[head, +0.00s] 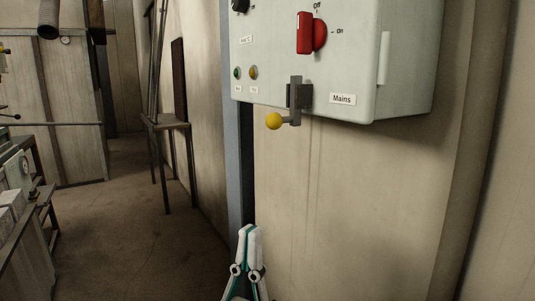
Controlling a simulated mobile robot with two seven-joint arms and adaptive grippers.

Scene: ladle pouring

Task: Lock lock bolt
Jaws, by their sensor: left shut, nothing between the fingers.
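The lock bolt (299,95) is a dark metal slide on the lower front edge of a pale green electrical box (345,60). Its handle sticks out to the left at the bottom and ends in a yellow ball knob (274,121), just below the box's lower edge. My left gripper (249,232), white with teal trim, points upward at the bottom middle of the head view. It is shut and empty, well below the knob and apart from it. My right gripper is not in view.
The box carries a red rotary switch (311,33) marked Off and On, and a "Mains" label (342,99). A vertical pipe (470,150) runs down the wall at right. A blue-grey post (241,165) stands below the box. Open floor (130,230) lies at left, beside a workbench (25,215).

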